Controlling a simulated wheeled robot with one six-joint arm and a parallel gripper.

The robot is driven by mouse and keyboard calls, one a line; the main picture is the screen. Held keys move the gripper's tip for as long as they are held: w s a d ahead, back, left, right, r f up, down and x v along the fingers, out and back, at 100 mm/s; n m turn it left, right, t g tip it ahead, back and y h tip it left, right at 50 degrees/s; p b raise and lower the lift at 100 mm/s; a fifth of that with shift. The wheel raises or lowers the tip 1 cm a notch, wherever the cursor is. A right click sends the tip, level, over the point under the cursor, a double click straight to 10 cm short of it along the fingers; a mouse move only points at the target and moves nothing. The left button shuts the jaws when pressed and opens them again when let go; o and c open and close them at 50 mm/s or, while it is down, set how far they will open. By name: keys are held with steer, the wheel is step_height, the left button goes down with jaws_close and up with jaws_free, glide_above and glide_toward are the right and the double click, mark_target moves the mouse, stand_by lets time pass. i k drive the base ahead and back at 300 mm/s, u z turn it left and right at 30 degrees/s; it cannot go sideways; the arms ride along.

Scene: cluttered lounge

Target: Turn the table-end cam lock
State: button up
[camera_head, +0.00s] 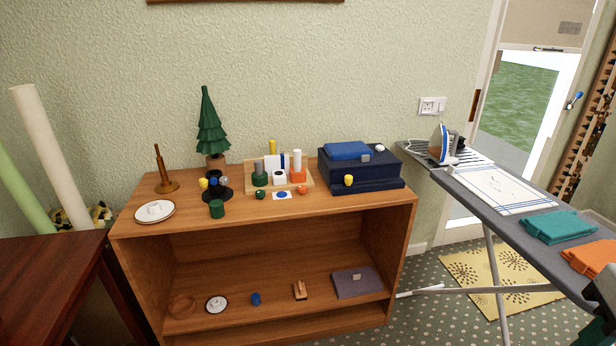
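I cannot pick out a cam lock for certain in the head view. A dark red-brown table (45,270) stands at the lower left, with its corner and right edge showing and no lock visible on it. A grey ironing board (487,198) runs from the back right towards the lower right on thin pale legs. No lock can be made out on the part that shows. My gripper is not recognisable in this view. A dark shape cut off at the lower right edge is too partial to name.
A wooden shelf unit (235,234) stands against the wall, its top crowded with small items, a little green tree (208,125) and a dark blue box (360,167). Pale rolls (50,150) lean at left.

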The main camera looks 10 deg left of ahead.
mark_target(259, 194)
steer(key=z, duration=0.1)
steer(key=i, duration=0.7)
steer(key=u, duration=0.75)
steer(key=i, duration=0.8)
steer(key=u, duration=0.75)
